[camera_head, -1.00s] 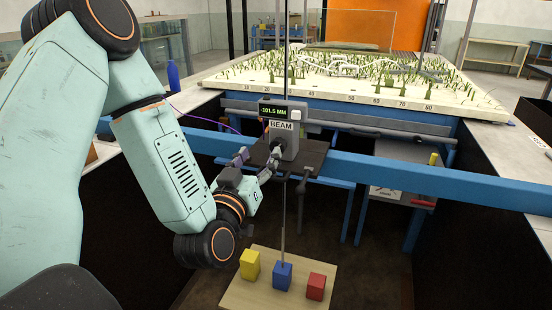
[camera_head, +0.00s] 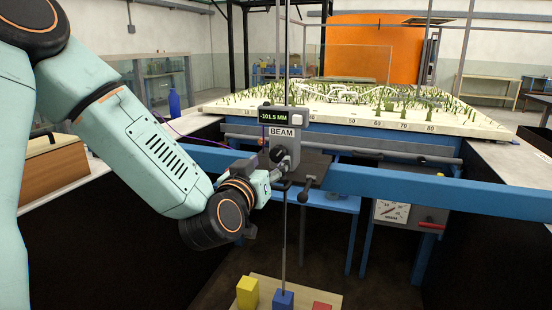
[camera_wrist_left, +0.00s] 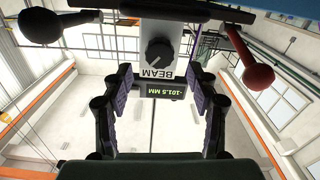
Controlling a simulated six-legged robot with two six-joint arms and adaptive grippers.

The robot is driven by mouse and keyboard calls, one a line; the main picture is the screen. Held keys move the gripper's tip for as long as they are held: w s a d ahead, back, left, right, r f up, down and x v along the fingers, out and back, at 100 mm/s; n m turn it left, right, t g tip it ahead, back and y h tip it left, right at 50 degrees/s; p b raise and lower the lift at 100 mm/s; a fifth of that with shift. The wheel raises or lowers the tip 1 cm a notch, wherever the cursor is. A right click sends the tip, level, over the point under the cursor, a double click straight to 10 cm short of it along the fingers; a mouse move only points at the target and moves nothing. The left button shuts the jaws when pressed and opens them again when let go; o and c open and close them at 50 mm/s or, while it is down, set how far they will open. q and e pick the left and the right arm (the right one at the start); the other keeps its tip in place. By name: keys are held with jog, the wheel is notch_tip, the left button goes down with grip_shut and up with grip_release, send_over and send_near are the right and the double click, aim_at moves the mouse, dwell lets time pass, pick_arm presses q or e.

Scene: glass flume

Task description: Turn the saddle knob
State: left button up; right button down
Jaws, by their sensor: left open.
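A grey unit labelled BEAM (camera_head: 283,133) stands on a dark saddle plate (camera_head: 318,166) on the blue rail. Its round black knob (camera_head: 277,153) faces me, partly behind my left gripper (camera_head: 279,173). The left wrist view shows the knob (camera_wrist_left: 158,52) with a pointer mark, ahead of and between the fingers of my open left gripper (camera_wrist_left: 161,74). I see no contact with the knob. A display (camera_head: 282,115) reads -101.5 MM. A black-ended lever (camera_wrist_left: 40,25) and a red-ended lever (camera_wrist_left: 257,75) flank the unit in the wrist view. My right gripper is not in view.
The blue rail (camera_head: 420,188) crosses the flume in front of me. A thin vertical rod (camera_head: 284,235) hangs below the unit, over yellow (camera_head: 247,292), blue (camera_head: 283,299) and red (camera_head: 321,306) blocks. A model landscape (camera_head: 350,108) lies behind.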

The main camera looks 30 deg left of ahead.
aim_at(277, 155)
pick_arm(q)
jog(key=x, duration=0.5)
jog(key=shift+w+b, duration=0.3)
jog(key=shift+c, duration=0.2)
jog(key=c, duration=1.1)
jog(key=shift+p, duration=0.4)
jog(key=shift+c, duration=0.2)
jog(key=o, duration=1.2)
